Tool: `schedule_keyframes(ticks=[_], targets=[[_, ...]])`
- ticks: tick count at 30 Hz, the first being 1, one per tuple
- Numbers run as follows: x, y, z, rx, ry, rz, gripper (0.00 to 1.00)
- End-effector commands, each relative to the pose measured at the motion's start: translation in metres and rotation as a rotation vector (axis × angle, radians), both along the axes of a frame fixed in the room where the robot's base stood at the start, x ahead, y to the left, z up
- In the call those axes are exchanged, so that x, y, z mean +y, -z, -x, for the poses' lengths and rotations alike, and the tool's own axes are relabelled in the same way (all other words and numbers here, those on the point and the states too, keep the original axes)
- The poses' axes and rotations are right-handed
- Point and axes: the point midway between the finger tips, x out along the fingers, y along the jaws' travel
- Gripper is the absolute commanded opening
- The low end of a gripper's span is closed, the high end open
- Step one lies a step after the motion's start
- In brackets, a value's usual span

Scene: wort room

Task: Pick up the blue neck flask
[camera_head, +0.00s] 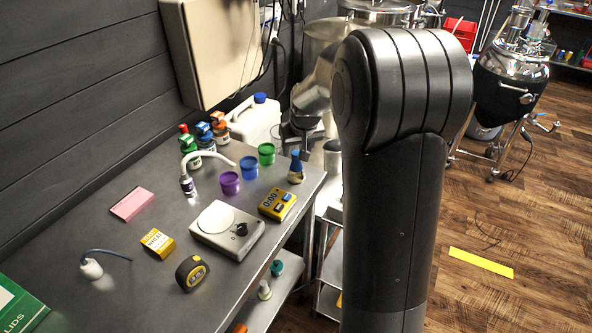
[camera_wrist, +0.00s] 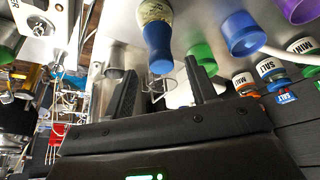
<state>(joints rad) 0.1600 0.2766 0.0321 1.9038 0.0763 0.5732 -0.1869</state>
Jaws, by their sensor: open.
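The blue neck flask (camera_head: 296,170), with a cream body and a blue neck, stands upright near the right edge of the grey metal table (camera_head: 160,280). In the wrist view the flask (camera_wrist: 157,38) shows at the top centre, its blue neck end pointing toward my gripper. My gripper (camera_wrist: 160,66) is open, with one black finger on each side of the picture's middle. The neck end appears in line with the gap between the fingertips and apart from both fingers. In the head view my arm covers part of the area behind the flask.
Green (camera_head: 266,153), blue (camera_head: 249,168) and purple (camera_head: 229,183) cups stand left of the flask. A yellow timer (camera_head: 277,204) and a white scale (camera_head: 227,230) lie in front. A white canister (camera_head: 254,120) and capped jars (camera_head: 204,136) stand behind.

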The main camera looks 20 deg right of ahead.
Motion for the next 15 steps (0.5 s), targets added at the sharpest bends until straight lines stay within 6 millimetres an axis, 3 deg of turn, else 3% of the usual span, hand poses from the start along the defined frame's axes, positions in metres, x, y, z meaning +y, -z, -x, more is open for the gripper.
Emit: schedule_keyframes(ticks=[10, 15], targets=[[0.003, 0.042, -0.013, 0.002, -0.001, 0.0, 0.52], [0.003, 0.049, -0.016, 0.0, -0.001, 0.0, 0.52]])
